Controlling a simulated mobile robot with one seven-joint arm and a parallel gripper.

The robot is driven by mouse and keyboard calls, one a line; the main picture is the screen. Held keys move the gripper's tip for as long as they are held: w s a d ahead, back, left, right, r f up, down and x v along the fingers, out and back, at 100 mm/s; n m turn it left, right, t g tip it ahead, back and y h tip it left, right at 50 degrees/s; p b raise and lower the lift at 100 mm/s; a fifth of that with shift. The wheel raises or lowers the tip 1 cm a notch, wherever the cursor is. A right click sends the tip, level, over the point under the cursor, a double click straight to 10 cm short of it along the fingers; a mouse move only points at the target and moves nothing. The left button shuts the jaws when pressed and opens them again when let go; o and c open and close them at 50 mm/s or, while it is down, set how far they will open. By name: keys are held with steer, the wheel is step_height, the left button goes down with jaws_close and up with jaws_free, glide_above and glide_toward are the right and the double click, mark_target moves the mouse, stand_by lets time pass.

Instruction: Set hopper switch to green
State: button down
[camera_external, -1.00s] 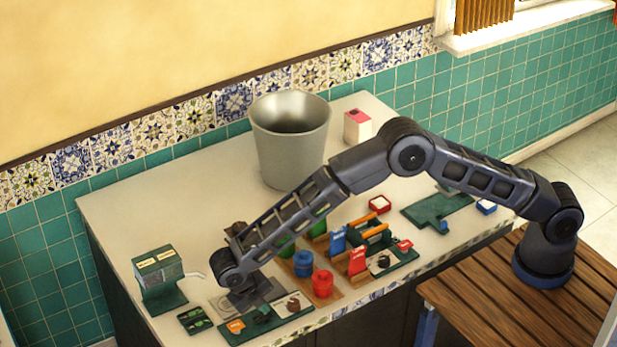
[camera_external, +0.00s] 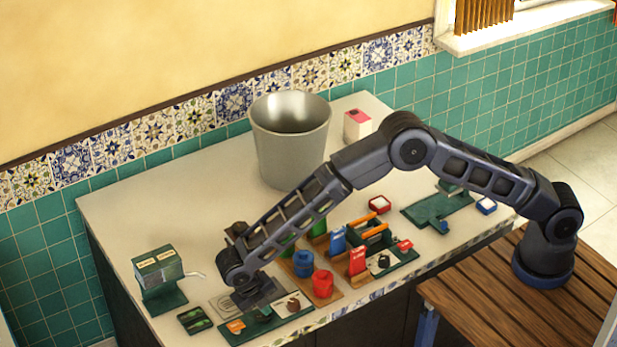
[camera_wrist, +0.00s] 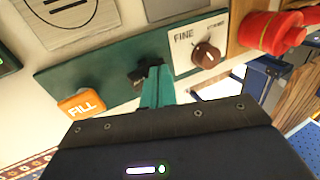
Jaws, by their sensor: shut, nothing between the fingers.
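A green panel (camera_external: 280,320) lies at the table's front edge. It carries an orange FILL button (camera_wrist: 82,104), a dark switch-like piece (camera_wrist: 143,76) in its middle, and a white FINE plate with a brown knob (camera_wrist: 206,55). No hopper label is readable. My gripper (camera_wrist: 157,70) is shut and empty, with its teal fingertips at the dark piece, partly covering it. I cannot tell whether they touch. In the external view my gripper (camera_external: 264,306) is low over the panel's middle and hides most of that piece.
A small dark panel with two green marks (camera_external: 195,320) lies left of the green panel. A red spool-like piece (camera_external: 323,283) and a blue one (camera_external: 303,262) stand close on the right. A large metal bucket (camera_external: 290,150) stands behind. The table's back left is clear.

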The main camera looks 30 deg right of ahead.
steer(key=shift+a, duration=0.1)
steer(key=shift+a, duration=0.65)
steer(key=shift+r, duration=0.1)
steer(key=v, duration=1.4)
steer(key=shift+a, duration=0.35)
